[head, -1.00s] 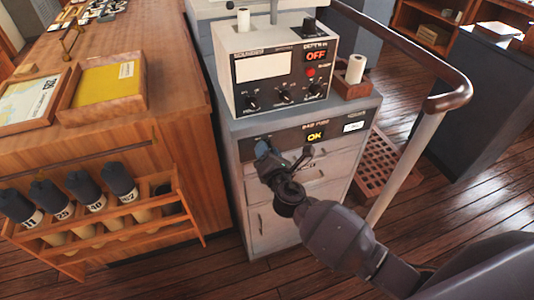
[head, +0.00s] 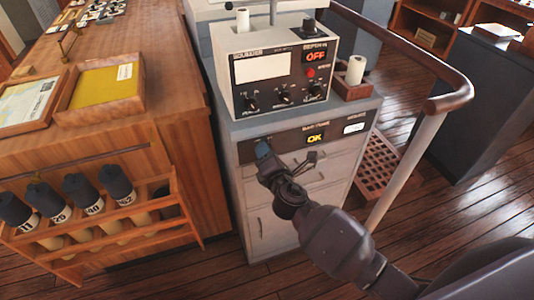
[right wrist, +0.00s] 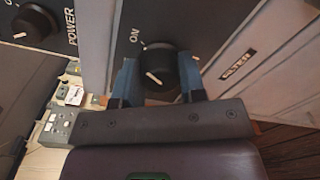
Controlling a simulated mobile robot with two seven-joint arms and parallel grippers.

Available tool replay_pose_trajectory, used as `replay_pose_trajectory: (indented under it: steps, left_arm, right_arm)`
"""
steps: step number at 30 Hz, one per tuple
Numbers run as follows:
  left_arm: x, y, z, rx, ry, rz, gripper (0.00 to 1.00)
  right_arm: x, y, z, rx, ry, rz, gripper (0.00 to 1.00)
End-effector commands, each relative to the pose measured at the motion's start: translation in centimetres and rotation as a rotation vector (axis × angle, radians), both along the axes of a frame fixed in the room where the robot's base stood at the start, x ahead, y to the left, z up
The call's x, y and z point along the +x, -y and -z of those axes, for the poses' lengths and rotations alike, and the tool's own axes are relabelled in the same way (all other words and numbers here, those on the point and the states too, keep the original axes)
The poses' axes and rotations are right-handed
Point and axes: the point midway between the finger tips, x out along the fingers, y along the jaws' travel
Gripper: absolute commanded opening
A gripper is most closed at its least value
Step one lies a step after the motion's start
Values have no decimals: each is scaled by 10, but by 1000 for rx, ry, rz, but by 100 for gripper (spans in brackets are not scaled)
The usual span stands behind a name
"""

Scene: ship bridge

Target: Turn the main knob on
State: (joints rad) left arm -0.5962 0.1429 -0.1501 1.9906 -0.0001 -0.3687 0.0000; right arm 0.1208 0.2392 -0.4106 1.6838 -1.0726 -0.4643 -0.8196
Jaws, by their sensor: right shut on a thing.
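The gripped black knob (right wrist: 157,70) shows in the right wrist view, on a dark panel with "ON" printed at its upper left. A white pointer mark shows on its lower left part. My right gripper (right wrist: 158,82) has its blue fingers on either side of it and is shut on it. In the head view my right gripper (head: 263,151) is at the left end of the dark front panel (head: 290,144) and hides the knob. An "OK" display (head: 314,139) is lit on this panel. My left gripper is not in view.
A grey instrument box (head: 270,98) with several knobs and a red "OFF" display (head: 316,56) stands on the cabinet. A handrail (head: 450,98) curves at the right. A rack (head: 100,220) of dark-capped rolls is on the wooden table's side at the left.

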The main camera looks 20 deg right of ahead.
Motion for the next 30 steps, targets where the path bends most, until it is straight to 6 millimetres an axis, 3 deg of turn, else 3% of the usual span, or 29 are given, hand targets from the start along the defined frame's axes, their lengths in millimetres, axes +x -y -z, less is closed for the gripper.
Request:
replay_pose_trajectory:
  steps: [1,5,17,30]
  left_arm:
    - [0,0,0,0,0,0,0]
    - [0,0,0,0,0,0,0]
    - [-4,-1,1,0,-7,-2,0]
    - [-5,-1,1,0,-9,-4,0]
  right_arm:
    - [0,0,0,2,-1,1,42]
    - [0,0,0,1,-1,1,62]
    - [-7,0,1,0,-2,1,63]
    - [-77,1,-2,1,-3,1,63]
